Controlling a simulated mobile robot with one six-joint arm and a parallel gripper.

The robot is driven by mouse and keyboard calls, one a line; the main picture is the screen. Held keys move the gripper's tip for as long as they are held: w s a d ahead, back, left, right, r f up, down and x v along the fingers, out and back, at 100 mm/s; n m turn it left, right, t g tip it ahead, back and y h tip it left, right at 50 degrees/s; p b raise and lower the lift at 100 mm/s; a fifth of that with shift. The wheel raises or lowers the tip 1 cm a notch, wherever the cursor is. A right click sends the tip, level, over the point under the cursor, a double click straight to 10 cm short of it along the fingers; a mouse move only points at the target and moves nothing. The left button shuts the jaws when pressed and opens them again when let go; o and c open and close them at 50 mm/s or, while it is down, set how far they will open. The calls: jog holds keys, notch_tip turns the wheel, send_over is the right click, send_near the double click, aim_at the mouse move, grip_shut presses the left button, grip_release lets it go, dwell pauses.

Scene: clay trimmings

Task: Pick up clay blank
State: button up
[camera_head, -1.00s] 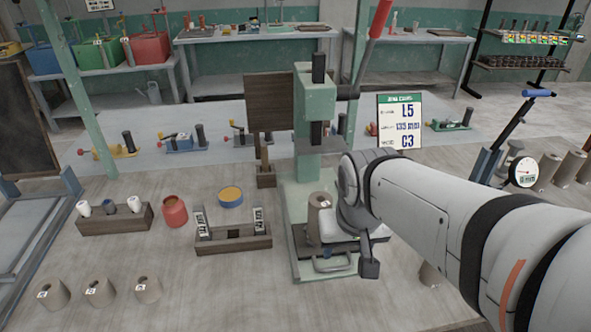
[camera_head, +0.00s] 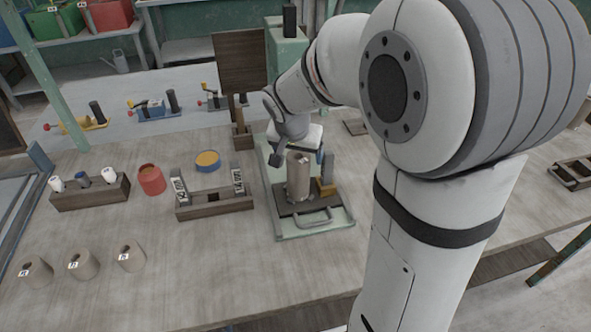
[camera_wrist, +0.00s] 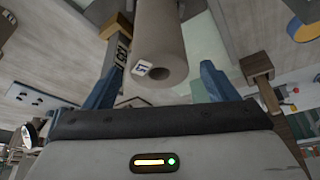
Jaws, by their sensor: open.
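A grey-brown clay blank (camera_head: 298,180), a hollow cylinder, stands upright on the base plate of the green press (camera_head: 283,50). My gripper (camera_head: 297,158) is at the blank's upper part, with its jaws apart. In the wrist view the blank (camera_wrist: 160,35) lies between the two blue fingers of my gripper (camera_wrist: 160,78). A gap shows on each side, so neither finger visibly touches it. A small white label with dark marks sits by the hole in its end. Three similar blanks (camera_head: 82,264) with labels stand at the front left of the table.
A dark wooden rack (camera_head: 215,207) with two upright label plates stands just left of the press. A red pot (camera_head: 151,180), a blue-and-yellow tin (camera_head: 207,162) and a wooden holder (camera_head: 90,195) are farther left.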

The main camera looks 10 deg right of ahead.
jog(key=shift+x, duration=1.1)
grip_shut()
